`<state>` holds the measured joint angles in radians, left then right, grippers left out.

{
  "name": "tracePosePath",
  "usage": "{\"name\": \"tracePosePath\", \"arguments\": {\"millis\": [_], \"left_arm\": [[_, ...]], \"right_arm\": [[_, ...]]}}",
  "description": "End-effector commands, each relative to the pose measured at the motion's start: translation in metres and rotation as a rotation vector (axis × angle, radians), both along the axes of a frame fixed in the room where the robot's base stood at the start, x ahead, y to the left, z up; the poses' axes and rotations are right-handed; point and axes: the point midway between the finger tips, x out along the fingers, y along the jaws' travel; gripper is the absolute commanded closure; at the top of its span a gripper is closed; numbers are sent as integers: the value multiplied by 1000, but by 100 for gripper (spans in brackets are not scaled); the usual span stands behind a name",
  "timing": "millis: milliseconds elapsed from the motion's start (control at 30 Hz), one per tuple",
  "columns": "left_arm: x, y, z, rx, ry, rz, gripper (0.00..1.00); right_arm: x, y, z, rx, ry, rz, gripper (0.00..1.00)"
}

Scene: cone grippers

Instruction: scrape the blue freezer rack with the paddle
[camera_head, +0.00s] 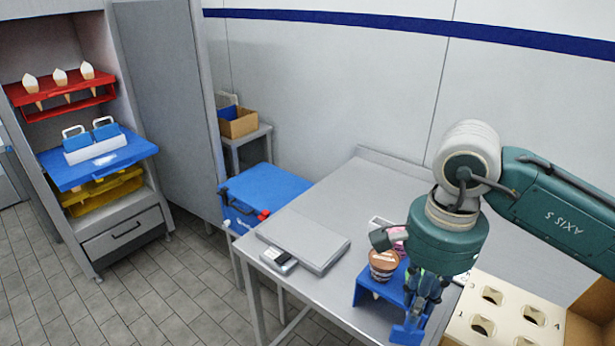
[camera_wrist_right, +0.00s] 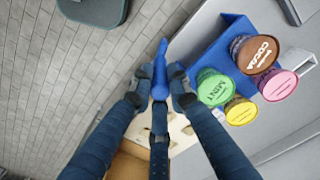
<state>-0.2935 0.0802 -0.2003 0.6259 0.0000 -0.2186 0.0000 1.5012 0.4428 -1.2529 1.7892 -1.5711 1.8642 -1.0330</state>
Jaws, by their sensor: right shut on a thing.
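The blue freezer rack (camera_head: 75,176) juts out of the open freezer at the left, between a red rack and a yellow one. A white holder (camera_head: 97,149) with two blue, white-handled pieces stands on it. My right gripper (camera_head: 418,302) is low over the near side of the steel table, far from the rack. In the wrist view, my right gripper (camera_wrist_right: 161,88) is shut on a slim blue piece, which looks like the paddle (camera_wrist_right: 160,62). In the head view the fingers largely hide it, and a blue part shows below them. My left gripper is not in view.
A blue stand (camera_head: 368,284) with several tubs (camera_wrist_right: 216,88) is right beside the right gripper. A cream board with holes (camera_head: 505,318) lies to the right. A flat grey scale (camera_head: 318,243) and a blue cooler box (camera_head: 268,187) are to the left. Tiled floor before the freezer is clear.

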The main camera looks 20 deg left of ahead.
Motion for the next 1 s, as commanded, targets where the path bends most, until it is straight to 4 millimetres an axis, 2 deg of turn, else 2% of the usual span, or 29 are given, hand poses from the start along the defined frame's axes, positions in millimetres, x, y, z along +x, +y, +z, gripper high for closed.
{"name": "tracePosePath", "arguments": {"millis": [33,200,300,500,700,933,1000], "left_arm": [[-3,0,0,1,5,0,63],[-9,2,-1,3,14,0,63],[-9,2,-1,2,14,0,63],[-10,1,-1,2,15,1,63],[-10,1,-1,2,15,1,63],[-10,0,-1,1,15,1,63],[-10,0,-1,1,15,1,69]], "right_arm": [[-15,-17,-25,-3,10,67,100],[-59,-60,-97,-4,11,332,100],[-79,-79,-129,-2,11,457,100],[-107,-107,-178,-2,8,641,100],[-128,-127,-213,1,4,782,100],[-125,-120,-211,4,-3,788,100],[-125,-120,-211,4,-3,787,100]]}}
